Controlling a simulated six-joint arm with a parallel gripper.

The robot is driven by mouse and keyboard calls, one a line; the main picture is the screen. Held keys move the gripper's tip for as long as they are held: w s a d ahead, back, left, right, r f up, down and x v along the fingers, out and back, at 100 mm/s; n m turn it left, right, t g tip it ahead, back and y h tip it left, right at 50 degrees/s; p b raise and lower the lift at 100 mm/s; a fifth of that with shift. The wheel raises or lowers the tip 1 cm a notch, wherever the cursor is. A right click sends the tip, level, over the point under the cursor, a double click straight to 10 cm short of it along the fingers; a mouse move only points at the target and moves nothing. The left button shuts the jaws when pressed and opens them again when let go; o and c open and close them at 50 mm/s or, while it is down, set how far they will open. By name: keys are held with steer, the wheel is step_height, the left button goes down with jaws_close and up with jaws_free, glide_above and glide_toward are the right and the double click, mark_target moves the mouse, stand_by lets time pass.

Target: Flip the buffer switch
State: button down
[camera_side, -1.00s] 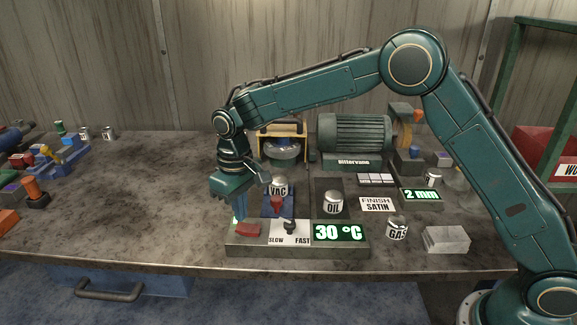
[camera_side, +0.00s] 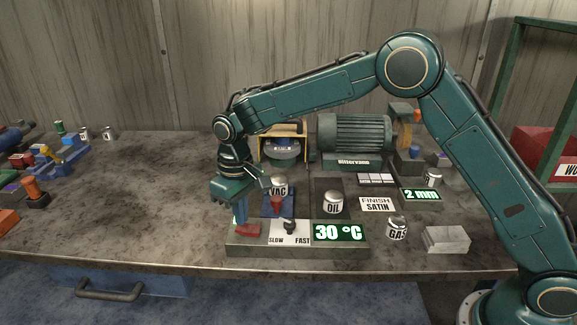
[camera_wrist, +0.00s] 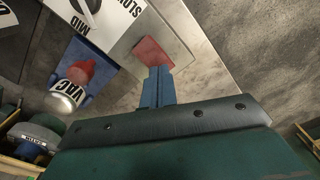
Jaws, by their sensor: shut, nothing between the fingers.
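The red rocker switch (camera_side: 248,231) sits at the left end of the grey control panel (camera_side: 290,250). My gripper (camera_side: 240,219) points down with its blue fingers together and empty, and the tips are at the left part of the switch. In the wrist view the switch (camera_wrist: 153,52) shows just beyond the shut fingertips (camera_wrist: 158,74). The tips overlap its near edge there and appear to touch it. Part of the switch is hidden behind the fingers.
Right of the switch are a SLOW/FAST dial (camera_side: 290,228) and a 30 °C display (camera_side: 339,231). Close behind stands a blue VAC unit (camera_side: 278,206) with a red lever.

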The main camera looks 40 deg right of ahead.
mark_target(246, 226)
steer(key=shift+f, duration=0.75)
stand_by(0.7)
steer(key=shift+r, duration=3.55)
steer(key=s+d+r+m+t, duration=0.1)
steer(key=s+d+r+t, duration=0.2)
steer(key=s+d+r, duration=1.1)
steer(key=s+d+f+m+t, duration=0.1)
steer(key=s+d, duration=0.1)
steer(key=s, duration=0.7)
steer(key=s+d+f+m+t, duration=0.1)
steer(key=s+d+f, duration=0.1)
steer(key=s, duration=0.8)
steer(key=shift+s+t, duration=0.2)
steer(key=shift+t, duration=0.1)
